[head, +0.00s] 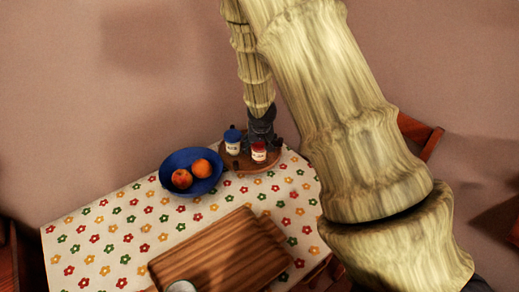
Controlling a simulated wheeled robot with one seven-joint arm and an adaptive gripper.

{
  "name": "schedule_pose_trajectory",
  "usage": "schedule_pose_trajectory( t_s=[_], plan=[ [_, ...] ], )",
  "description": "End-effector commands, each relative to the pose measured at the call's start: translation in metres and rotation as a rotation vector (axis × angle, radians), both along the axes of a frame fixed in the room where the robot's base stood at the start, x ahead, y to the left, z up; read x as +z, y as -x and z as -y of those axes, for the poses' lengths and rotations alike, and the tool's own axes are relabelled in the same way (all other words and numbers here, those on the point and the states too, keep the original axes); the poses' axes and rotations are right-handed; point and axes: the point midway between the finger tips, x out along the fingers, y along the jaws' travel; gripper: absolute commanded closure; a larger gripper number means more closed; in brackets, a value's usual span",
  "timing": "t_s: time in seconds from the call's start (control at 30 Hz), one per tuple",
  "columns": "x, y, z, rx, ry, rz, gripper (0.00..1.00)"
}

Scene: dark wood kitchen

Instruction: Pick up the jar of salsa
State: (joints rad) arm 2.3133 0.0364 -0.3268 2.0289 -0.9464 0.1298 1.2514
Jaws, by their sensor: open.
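A small red jar with a pale label (259,151), which looks like the salsa, stands upright on a round wooden tray (243,168) at the back of the table. The writing on its label is too small to read. My gripper (263,140) is open and points down over the tray, right by the red jar's top. Its fingers are small and dark here, and I cannot tell whether they touch the jar or stand just behind it.
A white jar with a blue lid (233,141) stands close left of the red jar. A blue bowl (206,184) with two fruits is farther left. A wooden board (213,262) lies in front on the flowered tablecloth (110,238). The cloth's left part is clear.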

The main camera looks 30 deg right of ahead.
Motion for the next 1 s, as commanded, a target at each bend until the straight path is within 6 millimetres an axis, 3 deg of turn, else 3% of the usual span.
schedule_pose_trajectory(
  t_s=[0.3,0.6,0.9,1.0],
  plan=[
    [-0.022,-0.007,0.004,0.000,0.000,0.001,0.23],
    [-0.023,-0.008,0.004,-0.001,0.000,0.001,0.23],
    [-0.023,-0.008,0.004,-0.001,0.000,0.001,0.77],
    [-0.023,-0.008,0.004,-0.001,0.000,0.001,0.77]
  ],
)
